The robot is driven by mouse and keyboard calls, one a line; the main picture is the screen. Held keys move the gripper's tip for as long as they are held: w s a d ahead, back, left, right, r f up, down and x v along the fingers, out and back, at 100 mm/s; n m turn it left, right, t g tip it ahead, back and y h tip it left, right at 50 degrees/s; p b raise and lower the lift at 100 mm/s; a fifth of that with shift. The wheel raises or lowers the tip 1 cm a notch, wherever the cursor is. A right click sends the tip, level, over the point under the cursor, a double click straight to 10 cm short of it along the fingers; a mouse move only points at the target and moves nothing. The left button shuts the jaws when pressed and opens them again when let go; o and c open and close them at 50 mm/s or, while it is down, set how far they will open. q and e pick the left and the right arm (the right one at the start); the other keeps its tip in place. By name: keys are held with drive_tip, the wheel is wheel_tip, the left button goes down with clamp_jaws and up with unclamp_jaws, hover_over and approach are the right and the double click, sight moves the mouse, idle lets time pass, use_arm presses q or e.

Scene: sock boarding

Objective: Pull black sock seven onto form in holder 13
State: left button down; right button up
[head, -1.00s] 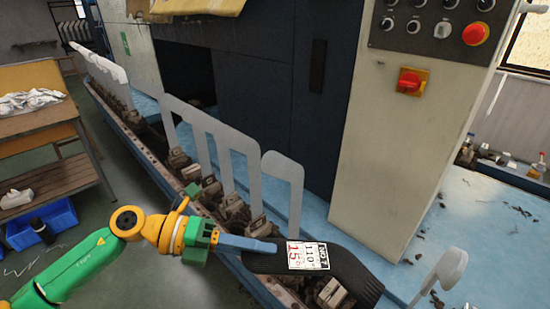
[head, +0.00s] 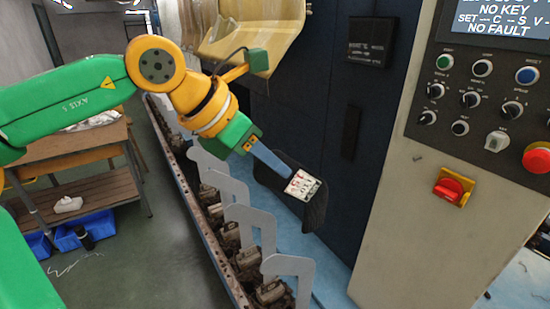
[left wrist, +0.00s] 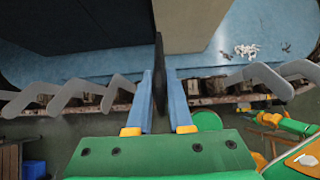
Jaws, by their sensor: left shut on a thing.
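The black sock (head: 315,208) hangs from my left gripper (head: 287,173), its white label with red print facing the camera. The blue fingers are shut on its upper part, and its lower end hangs free above the blue machine bed. In the left wrist view the sock (left wrist: 159,65) shows edge-on as a thin dark strip between the fingers (left wrist: 159,95). Pale flat forms stand in a row of holders; the nearest form (head: 291,266) is below the sock, apart from it. Holder numbers are not readable, so I cannot tell which is holder 13.
A cream control cabinet (head: 405,230) with knobs and red switches stands at right. The dark blue machine wall (head: 300,120) is behind the sock. A wooden table (head: 65,155) is at left. In the left wrist view, green and yellow arm parts (left wrist: 285,123) show at lower right.

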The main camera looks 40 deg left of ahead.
sight(296, 196)
use_arm(q)
wheel_tip(296, 196, down, 6)
drive_tip(key=b, duration=0.5)
drive_tip(key=shift+s+r, duration=0.1)
drive_tip(key=shift+r, duration=0.1)
idle(0.9)
